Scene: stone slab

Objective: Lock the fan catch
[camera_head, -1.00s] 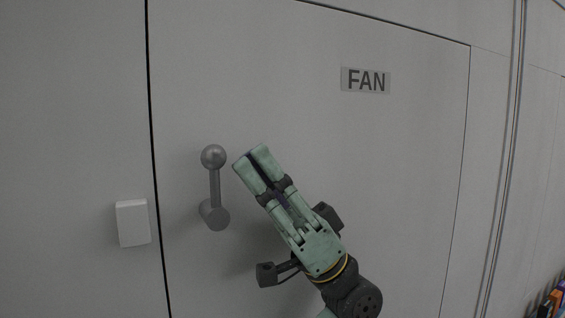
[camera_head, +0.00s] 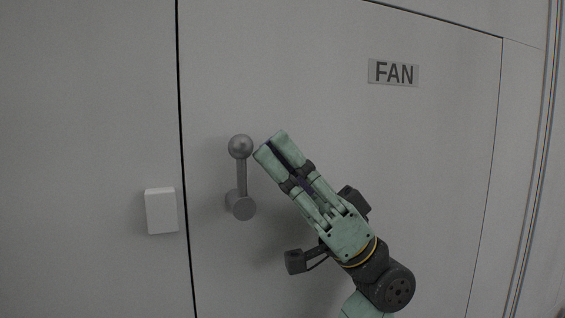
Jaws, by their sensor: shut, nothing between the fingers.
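The fan catch (camera_head: 241,178) is a grey lever on the panel door. Its round knob (camera_head: 240,146) points up from a cylindrical pivot at the bottom, so the lever stands upright. A white block (camera_head: 161,210) sits on the panel to the left, across the dark seam from the catch. My gripper (camera_head: 271,145) is shut and empty. Its fingertips are just to the right of the knob, at about its height; a small gap shows, and I cannot tell the depth between them.
A FAN label (camera_head: 393,73) is on the door (camera_head: 400,150) at upper right. A dark vertical seam (camera_head: 183,130) runs between the catch and the white block. The door face around the catch is otherwise bare.

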